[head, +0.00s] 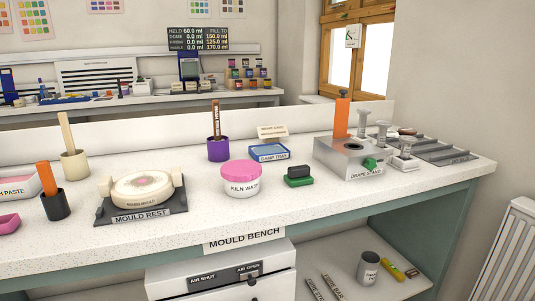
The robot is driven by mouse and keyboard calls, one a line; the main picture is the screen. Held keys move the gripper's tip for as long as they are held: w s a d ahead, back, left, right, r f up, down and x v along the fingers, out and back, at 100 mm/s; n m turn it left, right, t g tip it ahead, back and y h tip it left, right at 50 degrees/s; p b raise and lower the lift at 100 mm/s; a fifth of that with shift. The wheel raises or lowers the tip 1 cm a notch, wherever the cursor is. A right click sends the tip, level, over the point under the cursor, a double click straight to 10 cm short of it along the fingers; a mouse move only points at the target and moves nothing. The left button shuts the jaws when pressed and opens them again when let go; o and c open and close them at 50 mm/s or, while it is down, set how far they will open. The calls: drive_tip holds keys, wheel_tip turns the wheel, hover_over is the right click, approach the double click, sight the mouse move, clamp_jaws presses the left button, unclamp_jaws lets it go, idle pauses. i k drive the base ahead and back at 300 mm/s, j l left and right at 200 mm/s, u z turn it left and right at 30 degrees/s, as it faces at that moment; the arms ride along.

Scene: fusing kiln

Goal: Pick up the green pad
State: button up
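A small block with a green lower part and a dark top, which looks like the green pad (298,182), lies on the speckled white bench top (330,205). It sits right of the pink-lidded kiln wash tub (241,178) and left of the grey drape stand (352,160), apart from both. Nothing covers it. My gripper is not in view.
A blue damp tray (269,153) is behind the pad. The mould rest (140,213) with a round mould, a purple cup (217,149) and a black cup (56,205) stand left. The bench in front of the pad is clear.

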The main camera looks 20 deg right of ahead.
sight(296, 176)
drive_tip(key=i+l+z, duration=0.15)
drive_tip(key=z, duration=0.3)
drive_tip(key=i+z, duration=0.7)
drive_tip(key=i+l, duration=0.05)
drive_tip(key=i, duration=0.05)
